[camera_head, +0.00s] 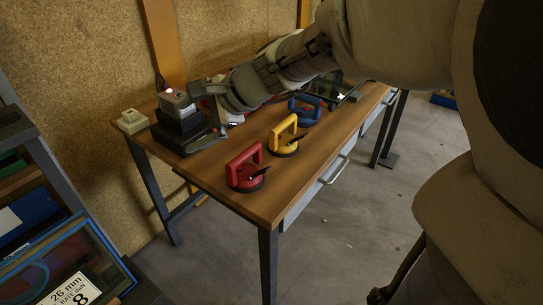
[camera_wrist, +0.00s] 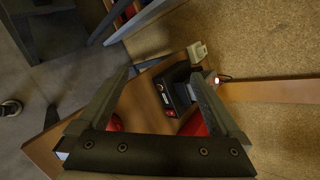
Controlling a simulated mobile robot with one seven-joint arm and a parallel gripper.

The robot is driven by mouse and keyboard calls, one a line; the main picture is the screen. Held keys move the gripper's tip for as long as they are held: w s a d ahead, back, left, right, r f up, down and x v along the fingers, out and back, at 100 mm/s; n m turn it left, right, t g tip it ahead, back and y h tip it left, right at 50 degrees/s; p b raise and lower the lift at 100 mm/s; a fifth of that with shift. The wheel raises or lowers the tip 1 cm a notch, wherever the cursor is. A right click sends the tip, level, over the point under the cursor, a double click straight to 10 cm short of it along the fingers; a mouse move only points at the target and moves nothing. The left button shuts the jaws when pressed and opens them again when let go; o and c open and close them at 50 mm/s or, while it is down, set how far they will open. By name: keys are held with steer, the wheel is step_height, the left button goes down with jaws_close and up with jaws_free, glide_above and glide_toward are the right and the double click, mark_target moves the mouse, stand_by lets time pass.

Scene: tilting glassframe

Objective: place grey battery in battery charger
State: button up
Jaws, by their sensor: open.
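A black stepped unit (camera_head: 180,130), which looks like the battery charger, stands at the left end of the wooden table. A grey block (camera_head: 178,104), likely the grey battery, sits on top of it, with a small red light at its upper edge. In the wrist view the black unit (camera_wrist: 174,88) shows beyond the open fingers, and the grey block is largely hidden behind the right finger. My gripper (camera_wrist: 165,85) is open, with nothing clearly held between the fingers. In the head view my gripper (camera_head: 208,92) is just right of the grey block; whether they touch is unclear.
A red suction lifter (camera_head: 246,172), a yellow one (camera_head: 284,136) and a blue one (camera_head: 304,109) stand along the wooden table (camera_head: 205,177). A small white box (camera_head: 131,121) is at the back left corner. An orange post (camera_head: 163,42) rises behind.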

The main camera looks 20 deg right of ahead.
steer(key=s+d+f+n+h, duration=0.1)
steer(key=s+d+n+h, duration=0.3)
steer(key=s+n, duration=0.3)
steer(key=s+d+f+n+g+h, duration=0.1)
steer(key=s+d+f+n+h, duration=0.1)
steer(key=s+d+n, duration=0.5)
steer(key=s+n+h, duration=0.1)
steer(key=s, duration=0.5)
steer(key=shift+n+h, duration=0.3)
steer(key=shift+h, duration=0.1)
steer(key=shift+s+d, duration=0.1)
step_height(320, 180, up, 22)
steer(key=p, duration=2.2)
